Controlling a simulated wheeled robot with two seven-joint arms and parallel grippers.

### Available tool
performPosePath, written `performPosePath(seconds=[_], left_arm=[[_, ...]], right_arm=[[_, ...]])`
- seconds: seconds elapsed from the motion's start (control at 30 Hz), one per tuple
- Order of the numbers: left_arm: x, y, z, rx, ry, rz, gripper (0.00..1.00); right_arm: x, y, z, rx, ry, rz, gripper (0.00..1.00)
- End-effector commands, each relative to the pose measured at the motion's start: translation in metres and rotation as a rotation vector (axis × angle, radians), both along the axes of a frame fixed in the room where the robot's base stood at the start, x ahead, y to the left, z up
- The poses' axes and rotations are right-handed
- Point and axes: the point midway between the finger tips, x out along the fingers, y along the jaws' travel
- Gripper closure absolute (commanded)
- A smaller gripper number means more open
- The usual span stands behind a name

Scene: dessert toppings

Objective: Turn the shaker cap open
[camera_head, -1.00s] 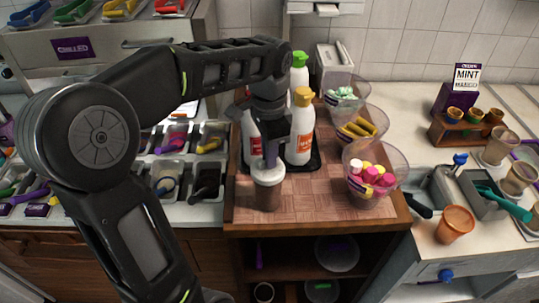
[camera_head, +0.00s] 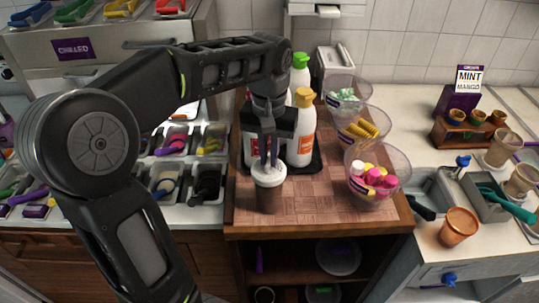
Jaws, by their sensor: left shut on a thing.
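The shaker (camera_head: 268,198) is a brown cup with a white cap (camera_head: 268,175). It stands upright near the front left of the wooden board. My left gripper (camera_head: 267,164) points straight down over it, with its fingers shut on the cap's top. The fingers hide part of the cap, and I cannot tell how far the cap is turned. My right gripper is not in view.
Bottles with green (camera_head: 300,61) and yellow (camera_head: 304,97) tops stand on a black tray just behind the shaker. Clear bowls of toppings (camera_head: 376,172) line the board's right side. The board's front middle is clear. A metal sink area lies further right.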

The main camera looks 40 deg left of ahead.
Motion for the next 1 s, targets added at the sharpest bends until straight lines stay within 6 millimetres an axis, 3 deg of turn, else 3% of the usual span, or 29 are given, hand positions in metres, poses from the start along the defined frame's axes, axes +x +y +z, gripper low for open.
performPosePath(seconds=[0.4, 0.97, 1.0], left_arm=[[-0.0002, 0.0009, 0.0002, 0.0, -0.001, 0.258, 1.0], [-0.0004, 0.001, 0.0004, 0.001, -0.001, 0.3, 1.0], [-0.0004, 0.001, 0.0004, 0.001, -0.001, 0.3, 0.88]], right_arm=[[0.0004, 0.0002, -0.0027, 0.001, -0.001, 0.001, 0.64], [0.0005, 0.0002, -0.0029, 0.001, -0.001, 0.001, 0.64], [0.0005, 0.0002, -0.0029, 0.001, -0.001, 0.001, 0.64]])
